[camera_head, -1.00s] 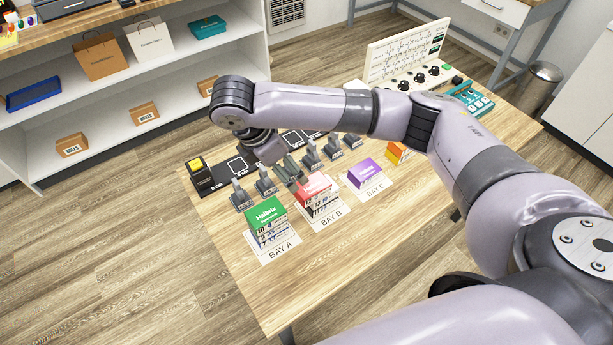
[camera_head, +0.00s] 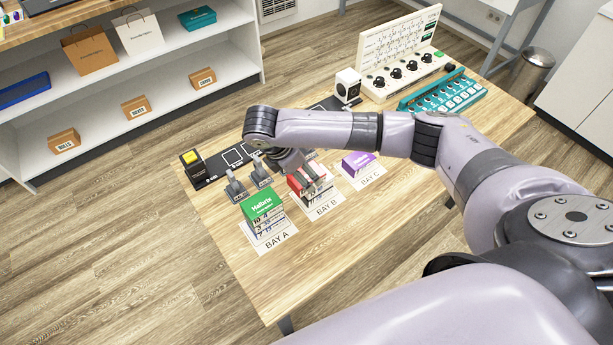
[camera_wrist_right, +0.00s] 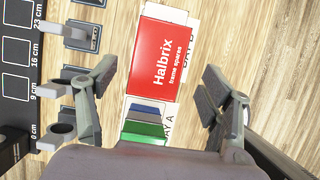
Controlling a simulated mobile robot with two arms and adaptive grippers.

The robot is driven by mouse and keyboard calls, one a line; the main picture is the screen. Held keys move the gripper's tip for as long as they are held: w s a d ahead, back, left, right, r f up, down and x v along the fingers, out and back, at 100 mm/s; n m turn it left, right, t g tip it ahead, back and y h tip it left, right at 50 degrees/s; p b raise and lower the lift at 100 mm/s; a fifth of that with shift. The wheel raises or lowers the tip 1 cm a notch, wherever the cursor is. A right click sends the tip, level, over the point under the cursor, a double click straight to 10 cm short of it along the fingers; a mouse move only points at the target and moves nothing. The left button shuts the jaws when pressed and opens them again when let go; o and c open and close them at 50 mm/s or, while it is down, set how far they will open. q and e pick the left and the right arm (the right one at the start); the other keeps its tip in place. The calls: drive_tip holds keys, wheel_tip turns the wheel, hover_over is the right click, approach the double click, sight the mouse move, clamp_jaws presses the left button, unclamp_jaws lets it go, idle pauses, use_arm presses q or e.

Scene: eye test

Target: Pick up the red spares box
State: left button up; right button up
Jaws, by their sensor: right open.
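The red spares box (camera_head: 294,184), marked Halbrix, stands on the white BAY B sheet (camera_head: 322,208), partly hidden by my right gripper (camera_head: 312,178). In the right wrist view the red box (camera_wrist_right: 163,50) shows its top face, ahead of the fingers and roughly midway between them. My right gripper (camera_wrist_right: 158,75) is open and empty, with one finger to each side and a gap to the box on both. I cannot tell its exact height over the box. My left gripper is not in view.
A green box (camera_head: 261,204) stands close by on BAY A, a purple box (camera_head: 360,162) on BAY C. Grey holders (camera_head: 236,187) stand behind, by a black strip with a yellow-topped block (camera_head: 190,158). A teal device (camera_head: 442,92) is at the back right. The front table is clear.

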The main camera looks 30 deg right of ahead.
sight(306, 175)
drive_tip(key=p+x, duration=0.1)
drive_tip(key=x, duration=0.3)
drive_tip(key=shift+w+d+f, duration=0.15)
drive_tip(key=shift+d+f, duration=0.05)
drive_tip(key=shift+f, duration=0.05)
drive_tip(key=c, duration=1.3)
drive_tip(key=shift+r, duration=0.15)
